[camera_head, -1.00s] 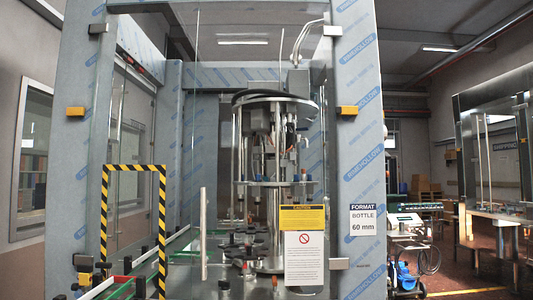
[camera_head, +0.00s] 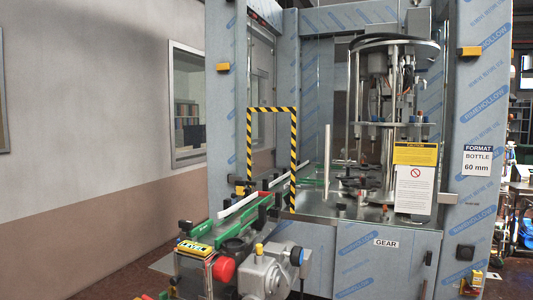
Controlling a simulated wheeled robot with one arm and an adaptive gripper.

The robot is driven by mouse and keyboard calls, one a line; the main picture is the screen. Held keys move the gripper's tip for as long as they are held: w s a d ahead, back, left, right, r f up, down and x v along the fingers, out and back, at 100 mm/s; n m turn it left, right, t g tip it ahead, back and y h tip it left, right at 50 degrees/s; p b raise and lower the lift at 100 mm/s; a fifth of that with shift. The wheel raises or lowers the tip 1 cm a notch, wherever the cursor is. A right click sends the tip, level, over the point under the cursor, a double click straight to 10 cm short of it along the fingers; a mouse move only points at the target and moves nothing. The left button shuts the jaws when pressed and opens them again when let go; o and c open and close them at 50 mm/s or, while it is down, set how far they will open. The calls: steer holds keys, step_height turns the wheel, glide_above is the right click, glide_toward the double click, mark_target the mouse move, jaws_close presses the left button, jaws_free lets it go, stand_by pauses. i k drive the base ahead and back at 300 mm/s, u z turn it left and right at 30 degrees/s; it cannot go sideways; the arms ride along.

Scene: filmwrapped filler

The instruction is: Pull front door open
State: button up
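The front door (camera_head: 341,110) of the filler machine is a clear panel, hard to make out, in the front opening between two film-wrapped posts. It looks shut, though its edges are faint. A pale upright bar handle (camera_head: 327,160) stands near its left side. A yellow caution label (camera_head: 415,153) and a white notice sit at its lower right. Behind the panel is the filling carousel (camera_head: 393,110). My gripper and arm are not in view.
A conveyor (camera_head: 233,240) with green rails juts forward at lower left, with a red button (camera_head: 223,269) and a grey motor (camera_head: 270,272) at its near end. A black-and-yellow striped frame (camera_head: 271,110) spans it. Floor shows at lower left and lower right.

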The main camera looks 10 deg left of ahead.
mark_target(415, 185)
steer(key=u, duration=1.05)
steer(key=i, duration=1.9)
steer(key=z, duration=0.75)
